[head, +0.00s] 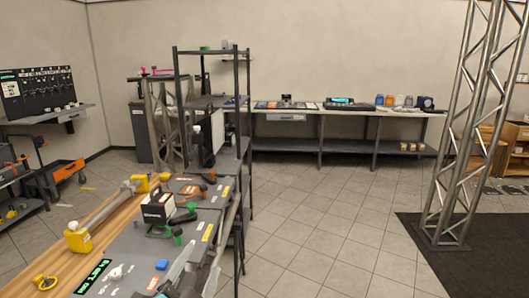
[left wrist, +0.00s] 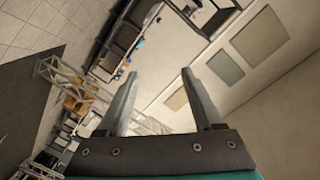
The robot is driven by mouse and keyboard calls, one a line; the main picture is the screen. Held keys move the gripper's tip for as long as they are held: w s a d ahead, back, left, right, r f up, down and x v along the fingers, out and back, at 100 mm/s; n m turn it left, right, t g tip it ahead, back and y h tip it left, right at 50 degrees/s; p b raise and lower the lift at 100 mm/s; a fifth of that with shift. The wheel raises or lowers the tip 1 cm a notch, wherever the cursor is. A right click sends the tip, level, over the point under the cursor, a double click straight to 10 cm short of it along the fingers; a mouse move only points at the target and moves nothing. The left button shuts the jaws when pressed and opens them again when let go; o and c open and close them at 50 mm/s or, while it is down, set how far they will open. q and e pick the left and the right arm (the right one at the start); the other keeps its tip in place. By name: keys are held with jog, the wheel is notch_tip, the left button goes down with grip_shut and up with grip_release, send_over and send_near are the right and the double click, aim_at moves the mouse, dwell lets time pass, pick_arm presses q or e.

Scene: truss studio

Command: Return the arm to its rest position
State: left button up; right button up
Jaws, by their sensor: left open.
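My left gripper (head: 196,266) shows at the bottom of the head view, over the near right edge of the grey-topped workbench. In the left wrist view its two fingers (left wrist: 160,76) stand wide apart with nothing between them. The fingers are tilted against the room in that view, with the wall and a long bench beyond them. My right gripper shows in neither view.
The near bench carries a black-and-white box (head: 157,208), a blue block (head: 162,265) and a yellow tool (head: 78,238). A dark shelf rack (head: 249,120) stands behind it. Tiled floor (head: 310,225) is clear to the right, before a metal truss (head: 458,150).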

pick_arm(q)
jog(key=s+a+f+n+g+y, duration=0.1)
jog(key=s+a+f+n+g, duration=0.15)
jog(key=s+f+g, duration=0.35)
jog(key=s+a+f+n+g+y, duration=0.1)
jog(key=s+a+f+n, duration=0.15)
jog(key=f, duration=0.55)
jog(key=s+f+n+g, duration=0.2)
jog(key=s+f+g, duration=0.1)
jog(key=s, duration=0.4)
jog(key=s+f+n+g, duration=0.1)
jog(key=s+f+g, duration=0.25)
jog(key=s, duration=0.35)
notch_tip(320, 180, down, 27)
jog(key=s+g+b, duration=0.1)
jog(key=s+b, duration=0.1)
jog(key=b, duration=0.2)
jog(key=s+a+f+g+b, duration=0.1)
jog(key=s+f+b, duration=0.3)
jog(key=s+f, duration=1.1)
notch_tip(320, 180, down, 2)
jog(key=shift+s+a+f+h, duration=0.2)
jog(key=shift+a+f+h, duration=0.1)
jog(key=shift+a, duration=0.3)
jog(key=shift+g, duration=0.25)
